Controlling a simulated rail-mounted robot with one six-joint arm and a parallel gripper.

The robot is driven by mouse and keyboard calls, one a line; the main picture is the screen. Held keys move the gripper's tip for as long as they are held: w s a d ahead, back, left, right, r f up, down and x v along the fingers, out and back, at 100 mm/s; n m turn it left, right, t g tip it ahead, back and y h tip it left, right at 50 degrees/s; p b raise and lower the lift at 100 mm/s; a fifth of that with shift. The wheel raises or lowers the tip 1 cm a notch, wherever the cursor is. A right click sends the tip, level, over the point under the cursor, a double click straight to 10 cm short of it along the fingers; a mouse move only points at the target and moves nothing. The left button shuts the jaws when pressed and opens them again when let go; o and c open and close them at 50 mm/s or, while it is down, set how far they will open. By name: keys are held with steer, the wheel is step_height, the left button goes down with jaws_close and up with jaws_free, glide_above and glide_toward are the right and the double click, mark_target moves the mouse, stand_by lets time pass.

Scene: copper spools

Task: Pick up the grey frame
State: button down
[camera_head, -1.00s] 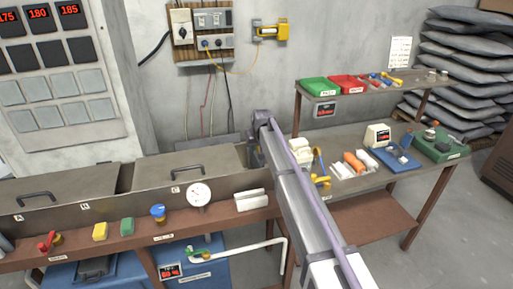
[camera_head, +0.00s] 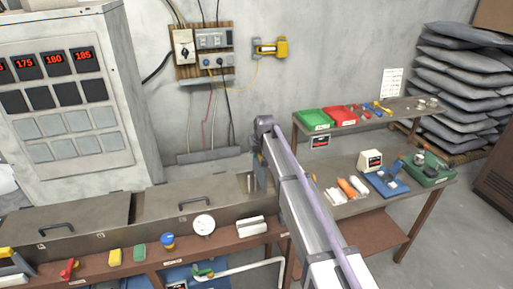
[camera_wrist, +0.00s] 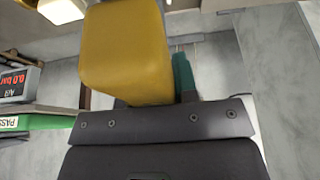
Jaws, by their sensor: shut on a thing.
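My gripper (camera_wrist: 165,100) shows in the wrist view as a dark bar with bolts. A large yellow block (camera_wrist: 125,50) stands at its jaws, close to the camera, and the gripper appears shut on it. A narrow teal-green piece (camera_wrist: 184,76) shows behind the block's right side; I cannot tell whether it is a finger or part of the held thing. In the head view, my gripper (camera_head: 258,172) is at the far end of my arm, in front of the wall; its jaws are too small to read. I cannot clearly make out a grey frame in either view.
A brown bench (camera_head: 410,192) at the right holds a white display box (camera_head: 370,161), a blue tray (camera_head: 386,184) and a green tray (camera_head: 437,177). A shelf above carries a green bin (camera_head: 314,120) and a red bin (camera_head: 342,115). Lidded machinery (camera_head: 160,207) lies left of my arm.

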steer(key=s+d, duration=0.5)
steer(key=s, duration=0.8)
steer(key=shift+s+d, duration=0.15)
